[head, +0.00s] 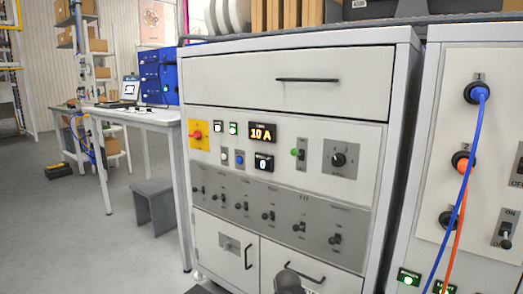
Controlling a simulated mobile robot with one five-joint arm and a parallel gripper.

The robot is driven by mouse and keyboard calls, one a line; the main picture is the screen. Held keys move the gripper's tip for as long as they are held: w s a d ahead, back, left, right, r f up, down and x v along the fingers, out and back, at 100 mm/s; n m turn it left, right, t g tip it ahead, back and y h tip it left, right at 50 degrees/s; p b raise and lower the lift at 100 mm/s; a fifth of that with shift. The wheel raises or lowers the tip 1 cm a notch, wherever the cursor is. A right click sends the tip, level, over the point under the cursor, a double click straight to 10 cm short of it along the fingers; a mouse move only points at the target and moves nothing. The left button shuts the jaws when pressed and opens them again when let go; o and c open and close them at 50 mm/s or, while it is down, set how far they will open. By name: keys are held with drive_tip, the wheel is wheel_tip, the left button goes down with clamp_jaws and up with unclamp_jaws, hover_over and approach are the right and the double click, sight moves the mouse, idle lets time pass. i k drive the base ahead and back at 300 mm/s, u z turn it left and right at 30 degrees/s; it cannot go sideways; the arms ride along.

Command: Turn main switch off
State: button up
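A red rotary switch (197,135) on a yellow plate sits at the left end of the white cabinet's control panel (310,132). It looks like the main switch, but its label is too small to read and I cannot tell its handle position surely. My gripper's fingers are not in view. A dark rounded part at the bottom edge, in front of the cabinet doors, may be part of my arm.
A grey strip with several black toggles (269,216) runs below the panel. A black rotary knob (339,159) and green-tipped lever (298,153) are on the right. Another cabinet with blue (466,168) and orange cables stands right. A grey stool (153,205) and open floor lie left.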

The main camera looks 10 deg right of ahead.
sight(197, 135)
drive_tip(key=u, duration=1.2)
drive_tip(key=i, duration=1)
drive_tip(key=u, duration=0.8)
drive_tip(key=i, duration=1)
drive_tip(key=z, duration=0.05)
